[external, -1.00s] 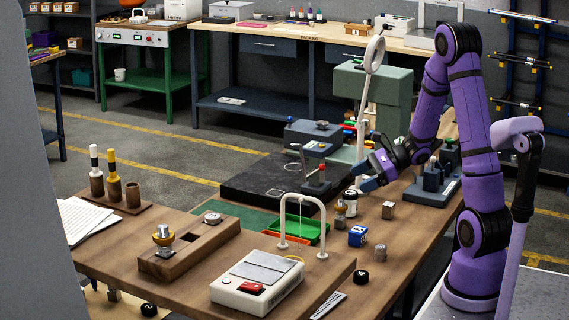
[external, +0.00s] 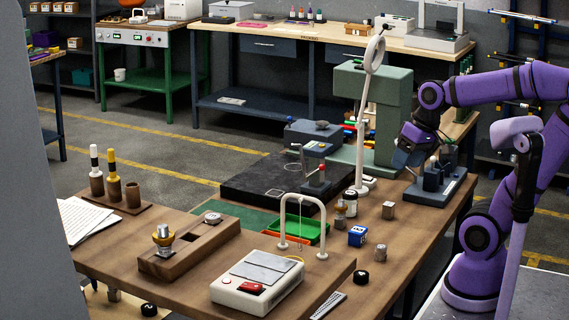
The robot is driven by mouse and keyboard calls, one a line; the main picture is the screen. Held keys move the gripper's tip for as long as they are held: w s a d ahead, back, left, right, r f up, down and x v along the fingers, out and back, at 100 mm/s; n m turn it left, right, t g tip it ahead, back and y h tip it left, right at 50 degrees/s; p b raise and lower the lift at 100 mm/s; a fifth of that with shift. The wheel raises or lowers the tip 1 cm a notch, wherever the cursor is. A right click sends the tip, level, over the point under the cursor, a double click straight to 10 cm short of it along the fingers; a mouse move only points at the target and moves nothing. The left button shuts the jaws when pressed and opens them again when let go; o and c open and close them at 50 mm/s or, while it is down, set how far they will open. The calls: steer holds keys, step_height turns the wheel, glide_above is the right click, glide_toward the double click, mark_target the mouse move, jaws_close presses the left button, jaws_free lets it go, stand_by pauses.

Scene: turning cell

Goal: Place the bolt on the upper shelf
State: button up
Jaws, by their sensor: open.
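I cannot clearly pick out a bolt at this size. A small metal-and-brass piece (external: 163,238) stands upright in a wooden block (external: 180,264) at the front left; I cannot tell if it is the bolt. No part is clearly marked as the upper shelf; a shelf rack (external: 62,18) stands at the far back left. My gripper (external: 400,162) points down over the right part of the workbench, beside the green machine and just left of a blue-grey fixture (external: 434,188). It is open, its blue-grey fingertips small in view, and I see nothing between them.
A white ring-topped stand (external: 361,130) rises left of my gripper, and the green machine (external: 387,85) is behind.

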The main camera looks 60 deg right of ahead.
steer(key=shift+s+d+r+n+t+h, duration=0.2)
steer(key=shift+s+r+n+t+h, duration=0.35)
steer(key=shift+s+r+n, duration=0.4)
steer(key=shift+o, duration=0.4)
steer(key=shift+s+d+r+n+t+h, duration=0.15)
steer(key=shift+s+d+n+t+h, duration=0.1)
steer(key=shift+s+n+h, duration=0.15)
